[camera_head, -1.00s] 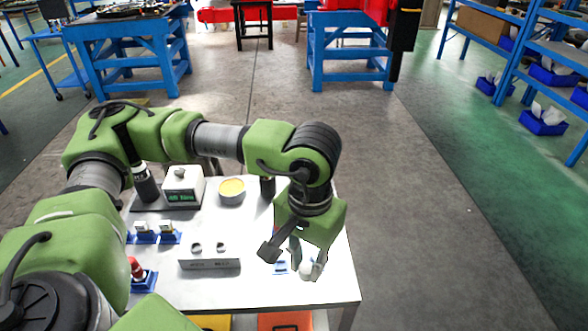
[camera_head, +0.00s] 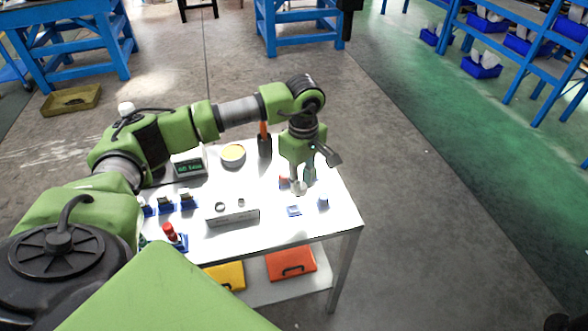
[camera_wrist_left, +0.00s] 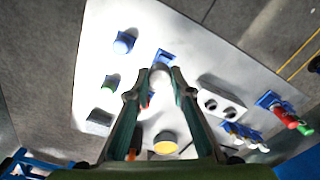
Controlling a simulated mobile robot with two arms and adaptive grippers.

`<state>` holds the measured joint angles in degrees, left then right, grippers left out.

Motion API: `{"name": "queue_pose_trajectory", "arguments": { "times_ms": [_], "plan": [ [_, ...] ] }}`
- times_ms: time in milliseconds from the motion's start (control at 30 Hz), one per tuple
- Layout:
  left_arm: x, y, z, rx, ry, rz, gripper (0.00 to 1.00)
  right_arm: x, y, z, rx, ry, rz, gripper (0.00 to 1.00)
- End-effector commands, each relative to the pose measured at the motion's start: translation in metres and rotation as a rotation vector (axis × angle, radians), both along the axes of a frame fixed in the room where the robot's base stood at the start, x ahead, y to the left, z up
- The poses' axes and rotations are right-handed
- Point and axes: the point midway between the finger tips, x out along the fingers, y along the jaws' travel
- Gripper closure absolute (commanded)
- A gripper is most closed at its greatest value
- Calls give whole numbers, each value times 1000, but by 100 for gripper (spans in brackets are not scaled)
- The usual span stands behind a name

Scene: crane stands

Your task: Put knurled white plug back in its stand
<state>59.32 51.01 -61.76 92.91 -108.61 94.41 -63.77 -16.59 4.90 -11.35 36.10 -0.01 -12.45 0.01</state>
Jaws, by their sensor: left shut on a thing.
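My left gripper (camera_head: 298,184) is over the right part of the table, pointing down and shut on the white plug (camera_head: 299,188). In the left wrist view the white plug (camera_wrist_left: 160,76) shows as a pale, rounded thing between the fingertips (camera_wrist_left: 155,84); its knurling is too small to make out. A small blue stand (camera_head: 294,211) with nothing upright in it is just in front of the plug in the head view. The blue stand also shows just above the plug in the left wrist view (camera_wrist_left: 163,57). My right gripper is not seen.
A blue knob (camera_head: 323,201) stands right of the empty stand.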

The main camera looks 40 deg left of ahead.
Motion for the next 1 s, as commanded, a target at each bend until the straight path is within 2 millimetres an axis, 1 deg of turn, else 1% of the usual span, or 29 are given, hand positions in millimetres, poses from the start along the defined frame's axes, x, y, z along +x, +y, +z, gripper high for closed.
{"name": "queue_pose_trajectory", "arguments": {
  "times_ms": [33,67,167,267,400,467,567,700,833,1000],
  "plan": [
    [1,10,-2,-1,4,67,100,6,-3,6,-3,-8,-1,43],
    [2,14,-4,0,2,96,100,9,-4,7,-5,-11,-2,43],
    [3,21,-9,-1,-1,155,100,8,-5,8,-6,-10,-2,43],
    [4,23,-10,0,-2,166,100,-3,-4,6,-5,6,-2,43],
    [4,22,-10,0,-3,163,100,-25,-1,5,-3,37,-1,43],
    [4,22,-10,0,-3,162,100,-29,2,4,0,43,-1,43],
    [4,22,-10,0,-3,160,100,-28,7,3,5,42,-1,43],
    [4,22,-13,0,-2,156,100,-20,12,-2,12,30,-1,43],
    [4,22,-23,0,-2,156,100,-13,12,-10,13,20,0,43],
    [4,21,-39,0,-1,155,100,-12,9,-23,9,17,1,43]
  ]
}}
